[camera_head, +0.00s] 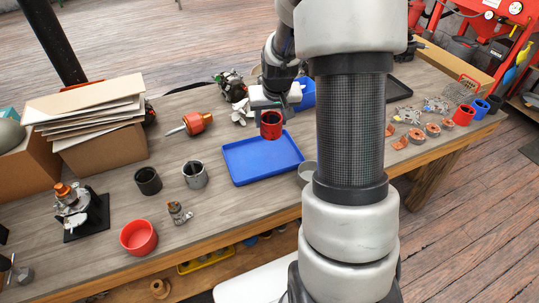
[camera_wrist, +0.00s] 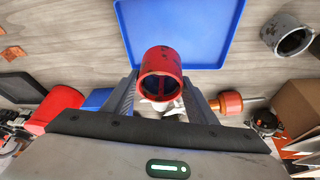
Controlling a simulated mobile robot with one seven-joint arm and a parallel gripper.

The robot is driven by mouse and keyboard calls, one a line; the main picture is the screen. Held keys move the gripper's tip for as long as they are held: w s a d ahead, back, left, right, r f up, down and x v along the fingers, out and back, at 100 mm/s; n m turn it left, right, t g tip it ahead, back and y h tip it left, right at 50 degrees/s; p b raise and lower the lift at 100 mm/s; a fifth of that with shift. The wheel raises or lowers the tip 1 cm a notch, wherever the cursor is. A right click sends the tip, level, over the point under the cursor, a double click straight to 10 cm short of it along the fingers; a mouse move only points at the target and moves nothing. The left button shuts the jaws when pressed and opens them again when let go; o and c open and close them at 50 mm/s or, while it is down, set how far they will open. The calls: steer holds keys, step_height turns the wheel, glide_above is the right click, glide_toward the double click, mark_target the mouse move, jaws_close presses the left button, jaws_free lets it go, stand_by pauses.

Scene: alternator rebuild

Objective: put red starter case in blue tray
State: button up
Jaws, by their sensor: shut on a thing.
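The red starter case (camera_head: 271,125) is a short red cylinder with an open end. My gripper (camera_head: 270,101) is shut on it and holds it up above the back part of the blue tray (camera_head: 244,172). In the wrist view the red starter case (camera_wrist: 160,72) sits between the two fingers of my gripper (camera_wrist: 160,92), its open end facing the camera. The blue tray (camera_wrist: 190,18) lies beyond it in that view, flat on the wooden table, and its visible floor is empty.
A grey metal cylinder (camera_head: 195,175) and a dark cylinder (camera_head: 148,181) stand left of the tray. A round grey part (camera_head: 307,172) is close to its right edge. An orange-and-red part (camera_head: 198,123) and a red bowl (camera_head: 138,237) lie further left.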

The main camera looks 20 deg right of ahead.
step_height(320, 180, down, 10)
steer(key=shift+r+b, duration=0.1)
steer(key=shift+b, duration=0.4)
steer(key=shift+f, duration=0.2)
steer(key=o, duration=1.7)
steer(key=shift+c, duration=0.2)
